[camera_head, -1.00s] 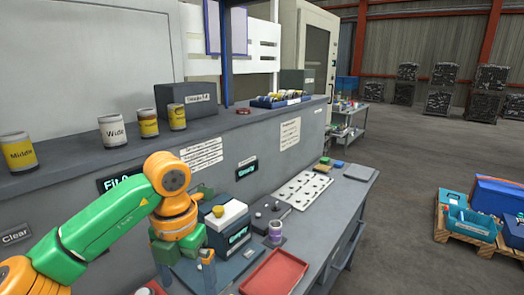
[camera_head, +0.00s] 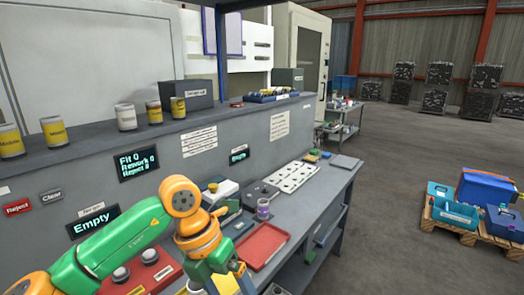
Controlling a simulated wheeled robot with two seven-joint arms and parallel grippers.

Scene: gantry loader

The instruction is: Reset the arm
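My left arm (camera_head: 115,245), green with orange joints, reaches in from the lower left. My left gripper (camera_head: 220,284) points down in front of the bench, left of the red tray (camera_head: 263,246). Its fingers look spread apart with nothing seen between them, though the lower ends run close to the bottom edge of the picture. My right arm and gripper are not in view.
The grey bench holds a purple-banded cup (camera_head: 263,209), a white plate with holes (camera_head: 291,177) and a red button panel (camera_head: 147,273). Cans such as a white one (camera_head: 126,117) stand on the ledge. A loaded pallet (camera_head: 455,228) sits on open floor at right.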

